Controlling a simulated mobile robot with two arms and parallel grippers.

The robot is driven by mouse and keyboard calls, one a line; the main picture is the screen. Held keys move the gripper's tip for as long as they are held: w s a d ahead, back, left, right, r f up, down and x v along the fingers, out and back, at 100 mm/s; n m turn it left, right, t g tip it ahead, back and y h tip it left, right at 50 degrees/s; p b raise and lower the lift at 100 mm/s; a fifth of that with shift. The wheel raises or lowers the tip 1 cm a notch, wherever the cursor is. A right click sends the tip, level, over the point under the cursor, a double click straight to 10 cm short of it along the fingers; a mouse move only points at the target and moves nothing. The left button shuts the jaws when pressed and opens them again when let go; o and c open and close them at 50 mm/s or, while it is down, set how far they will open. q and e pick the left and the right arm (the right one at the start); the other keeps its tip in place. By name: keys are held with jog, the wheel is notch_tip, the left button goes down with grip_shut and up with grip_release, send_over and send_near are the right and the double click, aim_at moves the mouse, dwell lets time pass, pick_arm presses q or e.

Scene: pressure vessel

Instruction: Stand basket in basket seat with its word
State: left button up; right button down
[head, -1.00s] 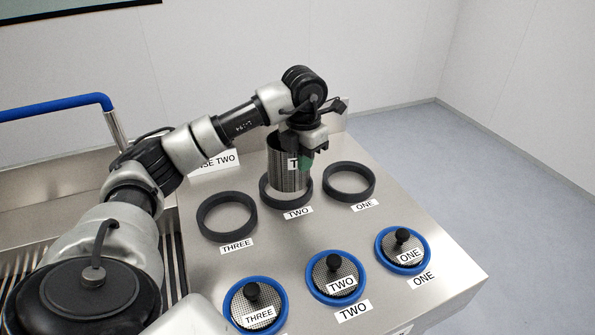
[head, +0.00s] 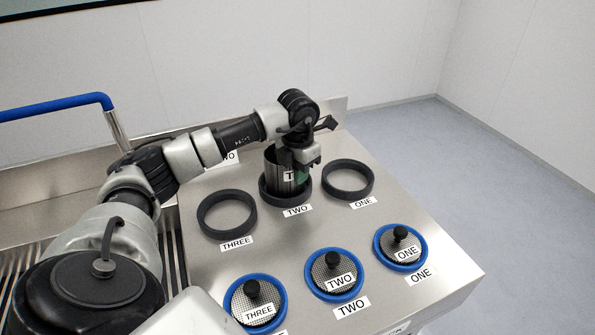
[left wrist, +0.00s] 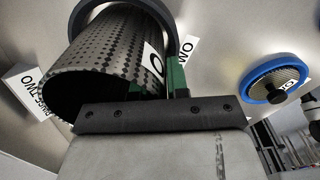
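The basket (head: 276,180) is a perforated metal cylinder with a white label; a T shows in the head view, the rest hidden by the gripper. It stands about upright, its lower end inside the dark ring seat marked TWO (head: 285,203). Whether it rests on the bottom is hidden. My left gripper (head: 302,174) is at the basket's upper rim, on its right side, and appears shut on its wall. In the left wrist view the basket (left wrist: 105,60) fills the upper left, with a green finger pad against its labelled side. My right gripper is not in view.
Empty ring seats THREE (head: 227,232) and ONE (head: 348,192) flank seat TWO. Blue-rimmed mesh lids THREE (head: 270,294), TWO (head: 326,284) and ONE (head: 411,260) lie nearer the front. A sink with a blue rail (head: 55,106) is at left. A sign stands behind, partly hidden by my arm.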

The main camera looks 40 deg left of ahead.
pick_arm(q)
jog(key=shift+o, duration=1.2)
notch_tip(320, 180, up, 12)
jog(key=shift+r+b, duration=0.2)
jog(key=shift+b, duration=0.25)
